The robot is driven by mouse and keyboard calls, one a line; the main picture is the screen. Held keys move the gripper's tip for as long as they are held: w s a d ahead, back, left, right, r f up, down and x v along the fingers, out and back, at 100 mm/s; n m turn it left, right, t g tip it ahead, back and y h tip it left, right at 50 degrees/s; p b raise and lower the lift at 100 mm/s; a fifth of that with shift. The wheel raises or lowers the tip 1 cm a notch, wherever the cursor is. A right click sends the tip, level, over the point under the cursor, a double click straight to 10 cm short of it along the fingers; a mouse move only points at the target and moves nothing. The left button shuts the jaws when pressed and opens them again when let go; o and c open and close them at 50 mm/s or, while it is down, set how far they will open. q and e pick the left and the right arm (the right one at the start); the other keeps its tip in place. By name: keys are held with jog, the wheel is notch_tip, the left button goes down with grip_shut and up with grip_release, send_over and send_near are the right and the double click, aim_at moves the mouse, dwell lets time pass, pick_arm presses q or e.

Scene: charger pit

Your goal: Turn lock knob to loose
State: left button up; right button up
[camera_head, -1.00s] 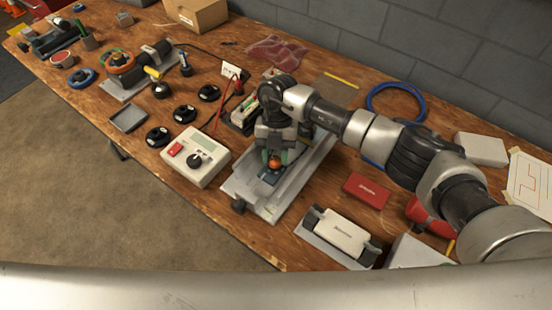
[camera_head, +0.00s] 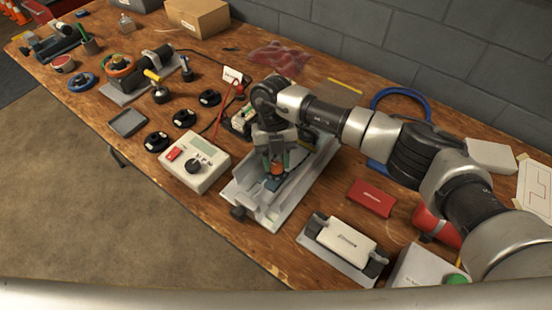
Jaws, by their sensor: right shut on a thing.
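An orange lock knob (camera_head: 277,169) sits on the dark block of a grey metal fixture (camera_head: 245,193) in the middle of the workbench. My right gripper (camera_head: 276,165) points down over the fixture, with its green-tipped fingers on either side of the knob. It is shut on the knob, and the fingers hide part of it. Which way the knob is turned cannot be told at this size. My left gripper is not in view.
A white meter box (camera_head: 195,162) with a dark dial stands just left of the fixture. A white device in a cradle (camera_head: 343,241) and a red box (camera_head: 370,198) lie to its right. Several black round parts, a grey tray (camera_head: 128,123) and a blue cable ring (camera_head: 400,93) lie around.

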jog(key=o, duration=0.9)
jog(key=b+v, duration=0.1)
jog(key=v, duration=0.9)
jog(key=shift+w+a+r, duration=0.1)
jog(key=shift+w+r, duration=0.1)
jog(key=shift+r, duration=0.15)
